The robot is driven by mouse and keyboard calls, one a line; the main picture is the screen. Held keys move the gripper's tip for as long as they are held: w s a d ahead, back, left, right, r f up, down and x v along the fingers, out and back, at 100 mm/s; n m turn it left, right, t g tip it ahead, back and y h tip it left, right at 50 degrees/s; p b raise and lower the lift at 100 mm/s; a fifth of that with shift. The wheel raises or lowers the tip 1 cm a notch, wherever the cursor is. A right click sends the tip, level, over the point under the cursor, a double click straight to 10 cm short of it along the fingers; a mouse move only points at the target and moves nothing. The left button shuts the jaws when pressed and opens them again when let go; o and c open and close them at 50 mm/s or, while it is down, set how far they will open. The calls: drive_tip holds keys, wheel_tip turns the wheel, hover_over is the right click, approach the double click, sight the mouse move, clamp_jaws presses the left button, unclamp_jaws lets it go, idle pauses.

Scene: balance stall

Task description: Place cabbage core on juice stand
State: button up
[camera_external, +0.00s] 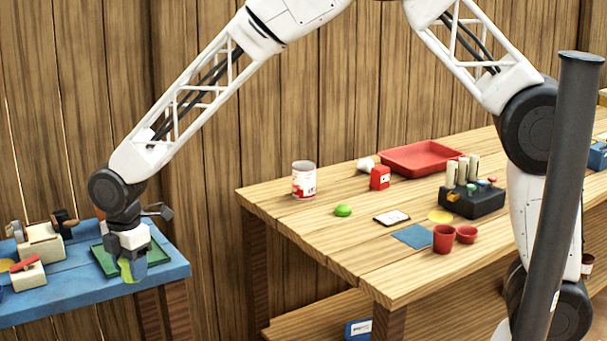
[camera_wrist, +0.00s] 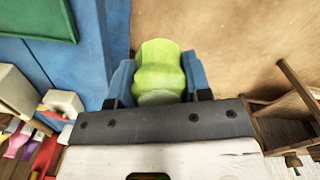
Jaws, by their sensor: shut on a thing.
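The cabbage core (camera_wrist: 160,68), a pale yellow-green lump with a whitish end, is held between the blue fingers of my gripper (camera_wrist: 157,82) in the wrist view. In the external view my gripper (camera_external: 131,266) points down at the front edge of the blue table, with the green cabbage core (camera_external: 133,272) low between its fingers. Which thing is the juice stand is not certain; a black block with cream upright cylinders and coloured knobs (camera_external: 472,203) stands on the wooden table at right.
A green tray (camera_external: 158,251) lies on the blue table (camera_external: 60,308) beside wooden boxes (camera_external: 42,243). The wooden table (camera_external: 290,222) carries a can (camera_external: 304,180), red tray (camera_external: 425,157), red cups (camera_external: 444,238), blue square (camera_external: 412,236) and green lump (camera_external: 343,210). A gap separates the tables.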

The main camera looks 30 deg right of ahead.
drive_tip(key=shift+w, duration=0.1)
hover_over(75, 286)
drive_tip(key=shift+f, duration=0.75)
idle(0.4)
drive_tip(key=shift+f, duration=0.15)
drive_tip(key=shift+f, duration=1.6)
drive_tip(key=shift+f, duration=0.2)
drive_tip(key=o, duration=0.9)
drive_tip(key=shift+r, duration=0.2)
drive_tip(key=shift+r, duration=6)
